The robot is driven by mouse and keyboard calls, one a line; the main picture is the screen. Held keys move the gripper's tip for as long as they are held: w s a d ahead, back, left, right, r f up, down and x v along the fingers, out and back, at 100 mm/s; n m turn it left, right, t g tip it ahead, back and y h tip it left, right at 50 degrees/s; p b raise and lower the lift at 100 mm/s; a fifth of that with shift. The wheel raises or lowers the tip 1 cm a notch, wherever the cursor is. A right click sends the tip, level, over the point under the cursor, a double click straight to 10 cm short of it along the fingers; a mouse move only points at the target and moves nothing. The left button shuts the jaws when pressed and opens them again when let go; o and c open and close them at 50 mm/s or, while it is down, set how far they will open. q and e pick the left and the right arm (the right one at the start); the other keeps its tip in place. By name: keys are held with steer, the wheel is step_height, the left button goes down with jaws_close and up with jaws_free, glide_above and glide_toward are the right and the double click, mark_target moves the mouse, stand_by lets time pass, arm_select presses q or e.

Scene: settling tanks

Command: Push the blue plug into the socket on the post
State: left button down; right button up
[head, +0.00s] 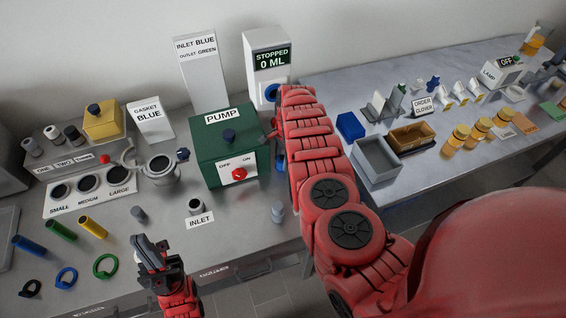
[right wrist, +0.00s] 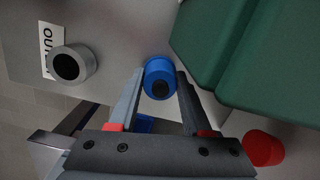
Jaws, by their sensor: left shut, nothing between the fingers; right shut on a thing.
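The blue plug (right wrist: 159,72) is a short round cylinder with a dark end, held between the fingertips of my right gripper (right wrist: 160,84) in the right wrist view. The post (head: 266,62) with the STOPPED 0 ML display stands at the back, and a round blue piece (head: 270,92) shows low on its front. My right arm covers the right gripper in the head view, so the gap from plug to post cannot be judged. My left gripper (head: 152,254) is shut and empty above the table's front edge.
The green pump box (head: 224,150) with a red knob (head: 239,173) stands left of my right arm; its green side also shows in the right wrist view (right wrist: 235,50). A grey outlet pipe (right wrist: 73,64) stands left of the plug. A grey bin (head: 376,162) is right of my arm.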

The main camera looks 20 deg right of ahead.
mark_target(281, 160)
steer(key=shift+r, duration=0.1)
jaws_close()
steer(key=shift+r+p, duration=1.15)
steer(key=shift+r, duration=0.2)
steer(key=shift+r+p, duration=1)
steer(key=shift+r, duration=0.55)
steer(key=shift+f, duration=0.1)
